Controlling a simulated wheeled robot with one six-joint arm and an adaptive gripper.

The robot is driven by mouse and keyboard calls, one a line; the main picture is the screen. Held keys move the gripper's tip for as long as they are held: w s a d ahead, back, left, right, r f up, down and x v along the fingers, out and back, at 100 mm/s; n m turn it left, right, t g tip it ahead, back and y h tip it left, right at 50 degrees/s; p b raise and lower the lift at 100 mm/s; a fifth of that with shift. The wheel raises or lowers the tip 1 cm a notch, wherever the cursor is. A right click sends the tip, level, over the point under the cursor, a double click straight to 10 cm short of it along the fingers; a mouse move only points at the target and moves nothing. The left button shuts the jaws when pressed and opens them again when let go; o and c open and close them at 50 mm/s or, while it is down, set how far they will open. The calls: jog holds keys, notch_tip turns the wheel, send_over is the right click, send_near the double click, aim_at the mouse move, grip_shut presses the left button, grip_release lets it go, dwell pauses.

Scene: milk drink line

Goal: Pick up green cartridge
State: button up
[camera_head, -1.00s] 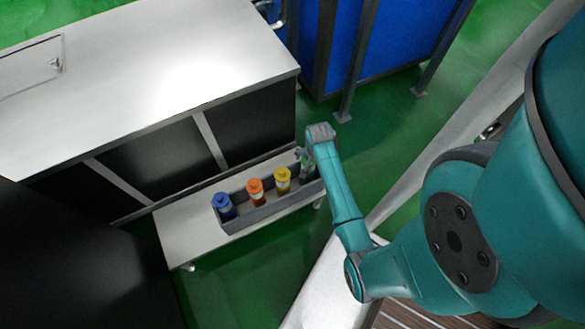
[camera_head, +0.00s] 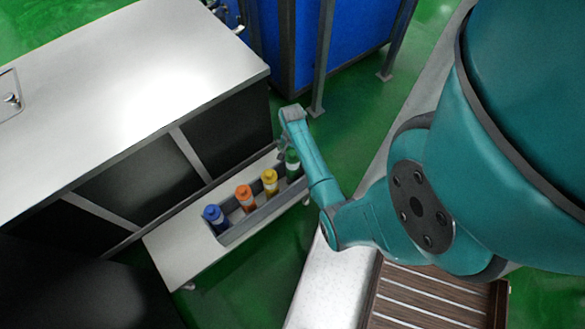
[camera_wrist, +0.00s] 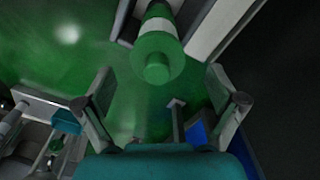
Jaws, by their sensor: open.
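The green cartridge (camera_head: 292,164) stands upright at the right end of a grey tray (camera_head: 262,214), partly covered by my arm in the head view. In the wrist view the green cartridge (camera_wrist: 158,57), with a white band, points its cap at the camera. It lies just beyond my fingertips, roughly centred between them. My gripper (camera_wrist: 160,80) is open and empty, with one finger on each side of the view. In the head view my gripper (camera_head: 285,147) is small and partly hidden, close beside the top of the green cartridge.
Blue (camera_head: 214,217), orange (camera_head: 245,198) and yellow (camera_head: 270,182) cartridges stand in the same tray. The tray rests on a low white bench (camera_head: 178,250) against a white-topped cabinet (camera_head: 130,70). A blue bin with dark posts (camera_head: 345,45) stands behind.

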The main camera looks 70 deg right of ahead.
aim_at(293, 157)
jog(key=shift+s+f, duration=0.15)
jog(key=shift+f, duration=2)
jog(key=c, duration=1.5)
